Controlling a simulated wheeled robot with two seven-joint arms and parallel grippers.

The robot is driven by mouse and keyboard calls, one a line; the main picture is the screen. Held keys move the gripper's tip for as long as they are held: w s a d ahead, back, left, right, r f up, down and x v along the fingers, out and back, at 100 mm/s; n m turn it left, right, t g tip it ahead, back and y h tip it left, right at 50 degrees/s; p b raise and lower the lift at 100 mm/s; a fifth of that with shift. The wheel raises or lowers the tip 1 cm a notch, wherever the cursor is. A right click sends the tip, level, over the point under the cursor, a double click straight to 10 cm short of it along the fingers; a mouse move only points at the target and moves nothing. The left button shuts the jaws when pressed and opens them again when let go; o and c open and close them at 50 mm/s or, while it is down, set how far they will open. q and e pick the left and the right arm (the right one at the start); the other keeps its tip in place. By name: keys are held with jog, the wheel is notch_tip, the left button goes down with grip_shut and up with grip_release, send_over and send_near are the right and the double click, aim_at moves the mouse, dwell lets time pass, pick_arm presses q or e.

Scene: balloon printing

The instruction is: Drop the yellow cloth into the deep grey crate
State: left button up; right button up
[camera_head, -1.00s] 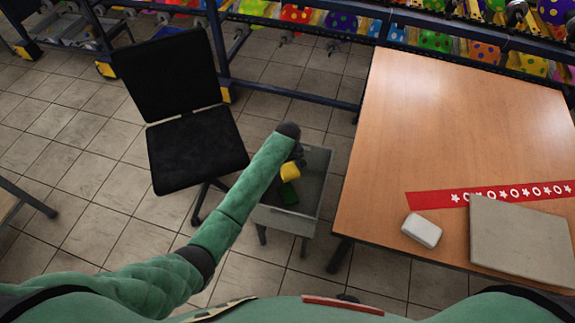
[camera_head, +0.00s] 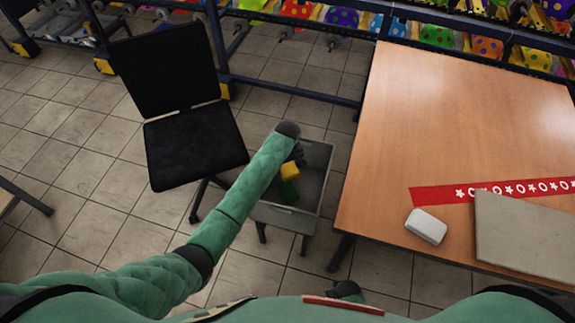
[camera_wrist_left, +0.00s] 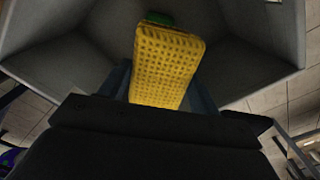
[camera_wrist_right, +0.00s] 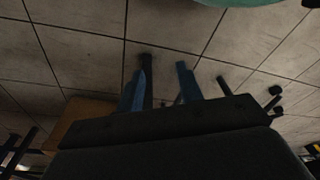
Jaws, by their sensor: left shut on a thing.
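The yellow cloth (camera_head: 289,171) is a folded, waffle-textured block. My left gripper (camera_head: 296,158) is shut on it and holds it above the open deep grey crate (camera_head: 316,160). In the left wrist view the cloth (camera_wrist_left: 167,68) sits between the two fingers, with the grey crate's walls (camera_wrist_left: 250,72) around it. My left forearm hides part of the crate in the head view. My right gripper (camera_wrist_right: 162,88) shows only in the right wrist view; its fingers are apart with nothing between them, over the tiled floor.
A green thing (camera_head: 288,191) lies inside the crate below the cloth. A wooden table (camera_head: 440,110) stands right of the crate, bearing a white block (camera_head: 426,226), a grey board (camera_head: 525,240) and a red strip (camera_head: 520,190). A black chair (camera_head: 195,145) stands to the left.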

aim_at(287, 166)
pick_arm(q)
jog(key=o, duration=1)
jog(key=shift+o, duration=0.2)
jog(key=shift+r, duration=0.55)
jog(key=shift+r+b, duration=0.95)
jog(key=shift+r, duration=2.4)
pick_arm(e)
jog(key=shift+w+a+r, duration=0.1)
jog(key=shift+a+r, duration=0.05)
jog(key=shift+r, duration=0.6)
jog(key=shift+w+a+r, duration=0.1)
jog(key=shift+a+r, duration=0.1)
jog(key=shift+r, duration=0.55)
jog(key=shift+a+r, duration=0.15)
jog(key=shift+r, duration=0.6)
